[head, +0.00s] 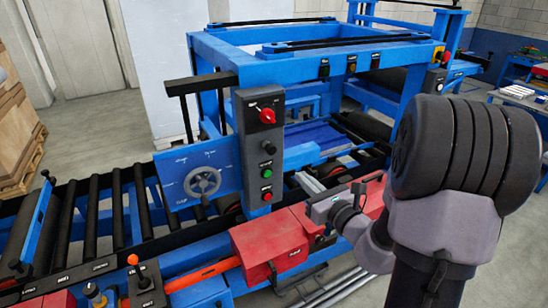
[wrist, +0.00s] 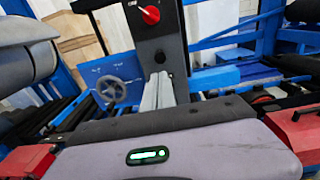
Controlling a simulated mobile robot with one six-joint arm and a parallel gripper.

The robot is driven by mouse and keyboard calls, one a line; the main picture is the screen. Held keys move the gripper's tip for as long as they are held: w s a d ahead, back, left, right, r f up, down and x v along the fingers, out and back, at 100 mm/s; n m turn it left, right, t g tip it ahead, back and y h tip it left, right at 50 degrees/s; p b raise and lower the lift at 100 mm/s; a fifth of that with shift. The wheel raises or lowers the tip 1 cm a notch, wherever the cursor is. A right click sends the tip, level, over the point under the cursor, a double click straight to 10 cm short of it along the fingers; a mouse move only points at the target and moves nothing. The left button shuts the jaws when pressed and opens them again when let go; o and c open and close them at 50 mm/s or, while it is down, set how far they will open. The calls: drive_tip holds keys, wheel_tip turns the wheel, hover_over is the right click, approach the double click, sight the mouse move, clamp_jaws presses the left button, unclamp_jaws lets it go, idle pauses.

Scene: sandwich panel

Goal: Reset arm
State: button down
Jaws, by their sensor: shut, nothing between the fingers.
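My gripper (head: 309,183) is in front of the blue machine, a little right of its control panel, with its grey fingers pointing toward the machine. In the wrist view its fingers (wrist: 158,90) are together with nothing between them, in front of the lower part of the control panel (head: 261,145). The panel carries a red rotary knob (head: 267,116), a green button (head: 268,147) and a red button (head: 266,173). The knob also shows at the top of the wrist view (wrist: 150,15). The fingers appear apart from the panel.
A blue plate with a handwheel (head: 203,182) is left of the panel. A roller conveyor (head: 92,215) runs left. Red boxes (head: 270,245) and an orange-knobbed lever (head: 133,260) line the front edge. Stacked cartons (head: 15,120) stand far left.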

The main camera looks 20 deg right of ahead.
drive_tip(key=s+a+f+n+g+y+b, duration=0.1)
drive_tip(key=s+a+n+g+y+b, duration=0.2)
drive_tip(key=a+n, duration=0.45)
drive_tip(key=s+a+f+n+g+y+b, duration=0.2)
drive_tip(key=s+a+n+g+y, duration=0.15)
drive_tip(key=a, duration=0.65)
drive_tip(key=s+a+f+n+g+y+b, duration=0.1)
drive_tip(key=s+a+n+g+y+b, duration=0.2)
drive_tip(key=a+n, duration=0.45)
drive_tip(key=s+a+f+n+g+h+b, duration=0.25)
drive_tip(key=s+a+f+n+g, duration=0.2)
drive_tip(key=s, duration=0.25)
drive_tip(key=s+d+f+n+t+h+b, duration=0.2)
drive_tip(key=s+d+f+n+h+b, duration=0.1)
drive_tip(key=s+d+n+h, duration=0.3)
drive_tip(key=shift+s+d+f+n+b, duration=0.2)
drive_tip(key=shift+d+f+n+b, duration=0.2)
drive_tip(key=shift+n+b, duration=0.5)
